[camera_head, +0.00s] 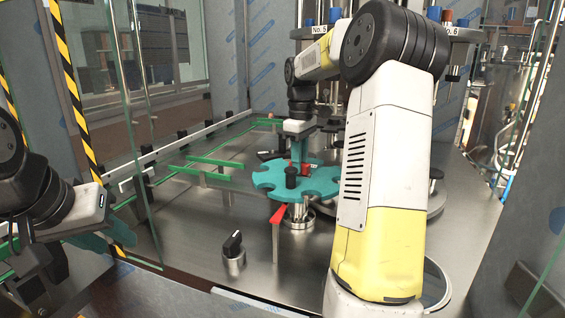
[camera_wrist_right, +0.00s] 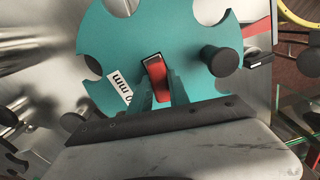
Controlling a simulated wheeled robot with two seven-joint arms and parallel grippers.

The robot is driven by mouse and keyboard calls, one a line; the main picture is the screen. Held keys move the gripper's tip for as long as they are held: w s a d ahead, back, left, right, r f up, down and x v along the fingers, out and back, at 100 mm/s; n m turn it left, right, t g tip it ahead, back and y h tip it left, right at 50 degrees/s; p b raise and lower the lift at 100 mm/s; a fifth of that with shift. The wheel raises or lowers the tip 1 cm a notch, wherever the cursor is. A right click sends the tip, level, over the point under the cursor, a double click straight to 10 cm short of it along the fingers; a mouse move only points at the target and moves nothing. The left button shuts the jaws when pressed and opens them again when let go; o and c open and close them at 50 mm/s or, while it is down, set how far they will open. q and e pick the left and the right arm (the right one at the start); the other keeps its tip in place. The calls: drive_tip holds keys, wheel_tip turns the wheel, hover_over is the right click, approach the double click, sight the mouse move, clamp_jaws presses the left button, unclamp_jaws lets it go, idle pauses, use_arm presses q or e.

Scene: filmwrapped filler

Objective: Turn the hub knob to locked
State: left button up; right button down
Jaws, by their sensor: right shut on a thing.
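The teal star wheel (camera_head: 267,181) with scalloped edges sits on a metal hub above the steel deck. It also fills the upper wrist view (camera_wrist_right: 110,45). The red hub knob (camera_wrist_right: 157,80) is at the wheel's middle, between the teal fingers of my right gripper (camera_wrist_right: 158,88), which is shut on it. In the head view, the right gripper (camera_head: 301,160) points down at the wheel and the red knob (camera_head: 306,170) shows partly beside its fingers. My left gripper (camera_head: 95,243) is at the far left, away from the wheel; its finger opening is unclear.
A black post (camera_head: 291,177) stands on the wheel close to my right gripper. A red-tipped stand (camera_head: 277,215) and a black selector knob (camera_head: 233,244) are in front. Green guide rails (camera_head: 205,160) lie left of the wheel. Glass panels and a striped post (camera_head: 75,85) edge the left side.

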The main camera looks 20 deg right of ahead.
drive_tip(key=m, duration=0.4)
drive_tip(key=shift+m, duration=0.4)
drive_tip(key=m, duration=0.3)
drive_tip(key=shift+m, duration=0.3)
drive_tip(key=m, duration=0.3)
drive_tip(key=shift+m, duration=2.1)
drive_tip(key=c, duration=1.2)
unclamp_jaws()
drive_tip(key=shift+c, duration=0.2)
drive_tip(key=shift+r, duration=0.1)
